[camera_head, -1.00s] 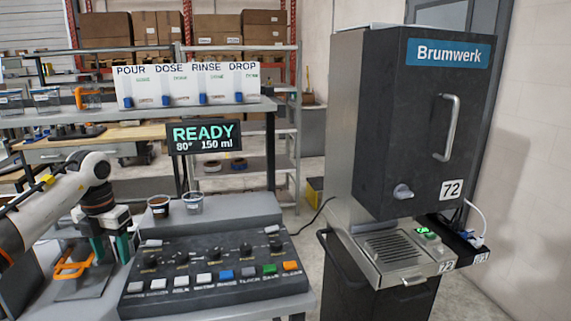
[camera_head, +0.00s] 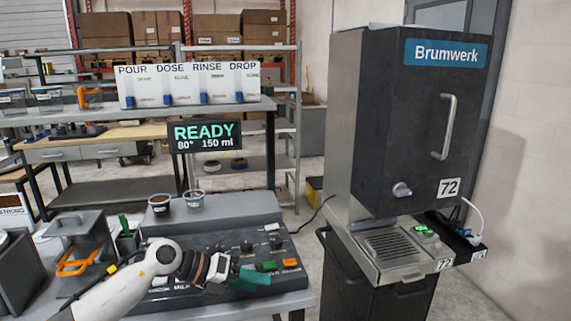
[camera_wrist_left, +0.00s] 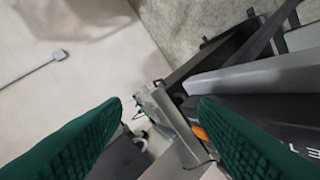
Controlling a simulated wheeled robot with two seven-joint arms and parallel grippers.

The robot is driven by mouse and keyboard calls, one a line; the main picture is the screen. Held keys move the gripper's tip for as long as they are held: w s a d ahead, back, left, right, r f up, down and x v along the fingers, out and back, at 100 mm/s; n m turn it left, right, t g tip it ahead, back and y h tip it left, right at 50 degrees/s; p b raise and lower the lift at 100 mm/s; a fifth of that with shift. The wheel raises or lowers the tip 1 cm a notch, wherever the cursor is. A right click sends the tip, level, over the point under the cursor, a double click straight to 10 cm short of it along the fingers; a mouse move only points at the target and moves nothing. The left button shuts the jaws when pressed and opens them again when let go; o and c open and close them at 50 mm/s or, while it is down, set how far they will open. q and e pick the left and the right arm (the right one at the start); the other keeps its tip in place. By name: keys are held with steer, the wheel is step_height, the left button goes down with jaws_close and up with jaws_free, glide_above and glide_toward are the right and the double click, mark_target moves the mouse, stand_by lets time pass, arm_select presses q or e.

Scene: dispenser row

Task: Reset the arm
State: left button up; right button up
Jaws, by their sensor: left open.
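My left arm reaches in from the lower left in the head view. Its gripper (camera_head: 252,279), with green finger pads, is over the right part of the dark button panel (camera_head: 250,245) and hides several of its buttons. In the left wrist view the two green fingers (camera_wrist_left: 162,112) stand apart, with nothing between them. An orange button (camera_head: 290,263) shows just right of the gripper in the head view. My right gripper is in neither view.
Two small cups (camera_head: 160,203) stand on the grey ledge behind the panel. A grey box with an orange handle (camera_head: 76,262) is at left. The Brumwerk machine (camera_head: 420,130) stands at right. A READY display (camera_head: 204,135) hangs above the ledge.

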arm_select(q)
steer(key=s+d+r+n+t+h, duration=0.4)
steer(key=d+r+n+t+h, duration=0.15)
steer(key=n+t, duration=0.2)
steer(key=s+a+f+n+t+y, duration=0.25)
steer(key=a+f+n+y, duration=0.4)
steer(key=n, duration=0.55)
steer(key=s+a+f+n+t+y, duration=0.2)
steer(key=a+f+n+t+y, duration=0.2)
steer(key=a+n+y, duration=0.6)
steer(key=s+a+f+n+g, duration=0.1)
steer(key=s+f+n+g, duration=0.3)
steer(key=s+f+g, duration=0.65)
steer(key=s+a+f+n+g, duration=0.1)
steer(key=s+f+n+g, duration=0.3)
steer(key=s, duration=1.2)
step_height(320, 180, down, 27)
steer(key=s, duration=0.2)
steer(key=s+a+f+g, duration=0.1)
steer(key=s+a+f, duration=0.2)
steer(key=s+f, duration=1.2)
steer(key=shift+s+y, duration=0.3)
steer(key=shift+y, duration=0.1)
